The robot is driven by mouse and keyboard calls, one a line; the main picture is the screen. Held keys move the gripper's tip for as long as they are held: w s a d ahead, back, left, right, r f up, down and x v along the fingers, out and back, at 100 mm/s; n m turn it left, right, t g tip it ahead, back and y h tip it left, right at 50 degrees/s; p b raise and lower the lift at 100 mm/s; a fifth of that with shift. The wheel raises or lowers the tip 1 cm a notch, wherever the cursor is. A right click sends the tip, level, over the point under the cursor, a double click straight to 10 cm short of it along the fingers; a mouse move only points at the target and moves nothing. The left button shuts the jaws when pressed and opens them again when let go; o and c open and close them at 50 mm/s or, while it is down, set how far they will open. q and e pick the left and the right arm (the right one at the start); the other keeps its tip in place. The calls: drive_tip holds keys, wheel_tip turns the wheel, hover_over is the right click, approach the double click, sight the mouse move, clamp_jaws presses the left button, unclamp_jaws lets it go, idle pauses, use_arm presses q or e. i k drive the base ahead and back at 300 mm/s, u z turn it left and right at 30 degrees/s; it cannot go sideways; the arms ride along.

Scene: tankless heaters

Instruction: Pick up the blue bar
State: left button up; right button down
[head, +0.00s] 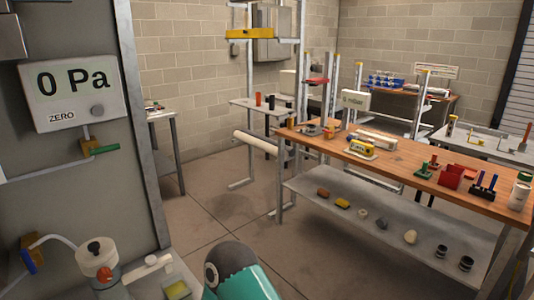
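I cannot single out a blue bar with certainty. Two short dark blue upright bars (479,178) stand together on a small base near the right end of the wooden workbench (402,163). Neither of my grippers is in view. A teal and dark rounded part at the bottom middle looks like a link of my own arm, and no fingers show on it.
A panel with a 0 Pa display (75,92) stands close on the left. A white pot with a black knob (97,257) is below it. The bench's lower shelf (380,212) holds several small objects. Bare floor (225,215) lies between the panel and bench.

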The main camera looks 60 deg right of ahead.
sight(492, 187)
drive_tip(key=z, duration=0.4)
drive_tip(key=k, duration=1.1)
drive_tip(key=z, duration=1.65)
drive_tip(key=i, duration=1)
drive_tip(key=z, duration=1.1)
drive_tip(key=i, duration=1.5)
drive_tip(key=u, duration=0.95)
drive_tip(key=i, duration=0.15)
drive_tip(key=u, duration=2.3)
